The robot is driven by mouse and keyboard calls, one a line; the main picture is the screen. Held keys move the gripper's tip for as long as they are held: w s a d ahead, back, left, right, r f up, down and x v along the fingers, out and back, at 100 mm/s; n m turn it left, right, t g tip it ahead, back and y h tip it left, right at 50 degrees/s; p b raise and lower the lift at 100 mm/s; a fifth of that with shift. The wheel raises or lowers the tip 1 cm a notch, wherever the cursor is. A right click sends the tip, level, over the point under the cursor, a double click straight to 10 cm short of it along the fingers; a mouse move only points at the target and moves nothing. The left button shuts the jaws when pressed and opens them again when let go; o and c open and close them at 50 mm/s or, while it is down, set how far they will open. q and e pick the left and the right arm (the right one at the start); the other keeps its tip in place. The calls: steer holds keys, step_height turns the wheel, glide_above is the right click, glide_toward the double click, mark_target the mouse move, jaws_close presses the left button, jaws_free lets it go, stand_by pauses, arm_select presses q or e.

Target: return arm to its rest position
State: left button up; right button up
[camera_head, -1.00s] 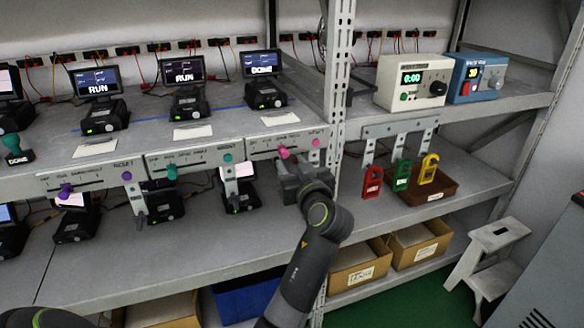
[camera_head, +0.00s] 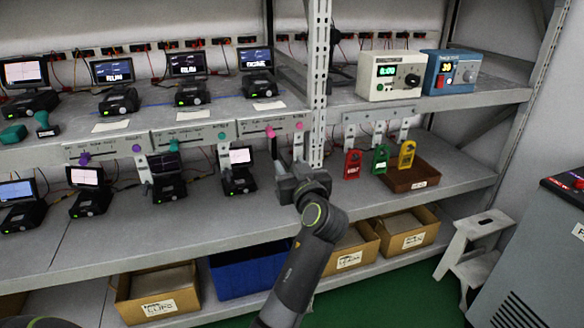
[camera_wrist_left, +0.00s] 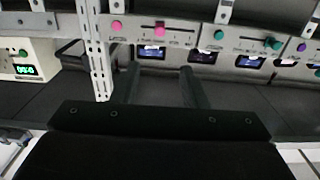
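My left arm rises from the bottom middle of the head view. Its gripper (camera_head: 300,172) hangs in front of the shelf, just below the panel with the pink slider knob (camera_head: 270,131) and beside the upright post. In the left wrist view its two dark fingers (camera_wrist_left: 160,86) are apart with nothing between them. Beyond them is the same panel with the pink slider (camera_wrist_left: 159,28), clear of the fingers. My right gripper is not in the frames.
The perforated post (camera_head: 318,85) stands close by the gripper. Red, green and yellow tags (camera_head: 380,160) hang to the right above a brown tray (camera_head: 412,178). Cardboard boxes and a blue bin (camera_head: 248,272) stand on the lowest shelf. A step stool (camera_head: 478,245) is at right.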

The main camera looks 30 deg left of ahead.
arm_select(q)
step_height(320, 180, down, 25)
steer(key=d+m+g+h, duration=0.1)
steer(key=m+h, duration=0.5)
steer(key=m, duration=0.1)
steer(key=s+f+m+g+h, duration=0.15)
steer(key=s+f, duration=0.25)
steer(key=f, duration=0.5)
steer(key=s+f+m+g+h, duration=0.1)
steer(key=s+f+g, duration=0.15)
steer(key=f, duration=0.55)
steer(key=s+f+g+h+p, duration=0.1)
steer(key=s+f+g+h, duration=0.15)
steer(key=s+f, duration=1.6)
steer(key=s+f+g, duration=0.2)
steer(key=s+f, duration=0.1)
steer(key=s, duration=1.1)
steer(key=s+a+f+g+h, duration=0.1)
steer(key=s+f, duration=0.3)
steer(key=s, duration=1.1)
steer(key=shift+n+g+p, duration=0.35)
steer(key=shift+n+g, duration=0.1)
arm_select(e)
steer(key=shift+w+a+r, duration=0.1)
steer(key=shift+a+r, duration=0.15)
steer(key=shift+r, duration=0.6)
